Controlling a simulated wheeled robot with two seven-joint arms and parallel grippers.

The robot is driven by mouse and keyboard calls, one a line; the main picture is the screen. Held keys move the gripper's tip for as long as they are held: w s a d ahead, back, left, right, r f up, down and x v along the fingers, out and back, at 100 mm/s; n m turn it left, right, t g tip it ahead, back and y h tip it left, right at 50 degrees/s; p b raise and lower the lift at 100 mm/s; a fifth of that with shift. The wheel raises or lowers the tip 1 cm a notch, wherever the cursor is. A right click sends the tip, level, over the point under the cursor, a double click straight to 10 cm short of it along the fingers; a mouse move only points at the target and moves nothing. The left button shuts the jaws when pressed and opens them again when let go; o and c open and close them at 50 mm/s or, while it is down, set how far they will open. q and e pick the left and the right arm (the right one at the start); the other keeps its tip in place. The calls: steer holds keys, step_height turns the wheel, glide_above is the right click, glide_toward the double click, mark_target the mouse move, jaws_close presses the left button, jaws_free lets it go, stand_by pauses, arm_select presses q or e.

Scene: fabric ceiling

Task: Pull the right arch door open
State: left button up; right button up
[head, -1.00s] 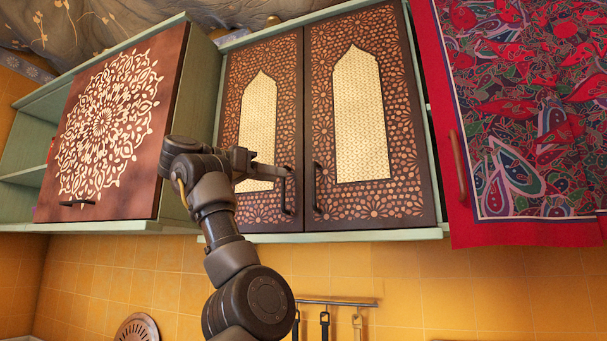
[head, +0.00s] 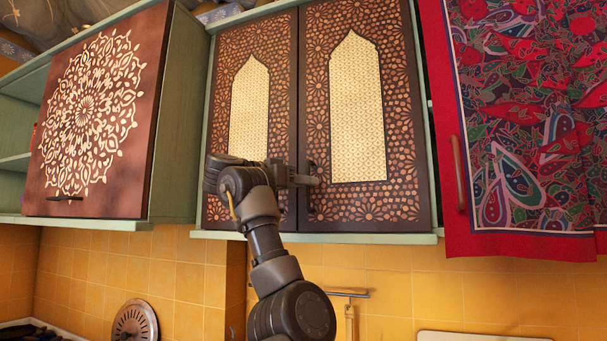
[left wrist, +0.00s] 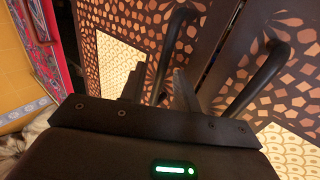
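The right arch door (head: 400,120) is brown with a pale arched panel, and it is closed. Its dark bar handle (head: 311,208) is partly hidden by my left gripper (head: 312,181). In the left wrist view this handle (left wrist: 166,45) runs down between the two fingers of my left gripper (left wrist: 158,82). The fingers are apart, one on each side of it; I cannot tell whether they touch it. The left arch door (head: 225,130) is also closed. Its handle (left wrist: 258,75) shows right of the fingers in the left wrist view. My right gripper is not in view.
A red patterned cloth (head: 520,120) hangs over the cabinet at the right, near a brown handle (head: 458,172). A cabinet door with a white mandala (head: 95,115) is at the left. Yellow tiles (head: 180,290) lie below the cabinets.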

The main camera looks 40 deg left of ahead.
arm_select(q)
steer(key=shift+w, duration=0.15)
jaws_close()
stand_by(0.4)
